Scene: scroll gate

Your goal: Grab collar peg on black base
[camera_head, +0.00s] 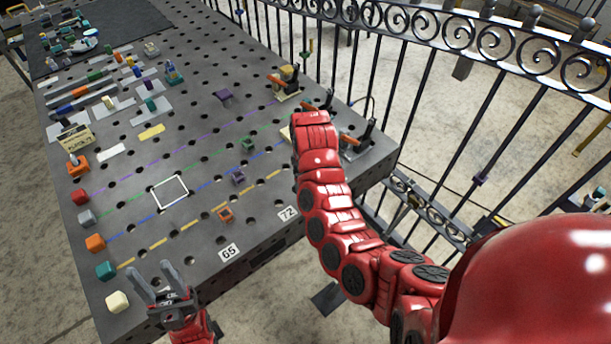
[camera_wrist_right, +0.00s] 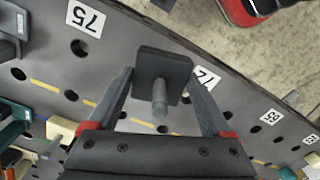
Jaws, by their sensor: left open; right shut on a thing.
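The collar peg on its black base shows in the right wrist view: a square black plate (camera_wrist_right: 162,66) with a short grey round peg (camera_wrist_right: 160,98) standing out of it. My right gripper (camera_wrist_right: 161,80) is shut on the black base, one finger at each side. Whether the base touches the table cannot be told. In the head view my red right arm hides the right gripper and this piece. My left gripper (camera_head: 153,271) is open and empty at the table's near edge, lower left.
The grey perforated table (camera_head: 200,225) has dashed coloured lines and a white square outline (camera_head: 170,192). Coloured blocks line its left edge, including a cream one (camera_head: 117,301). A black iron fence (camera_head: 440,85) runs behind.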

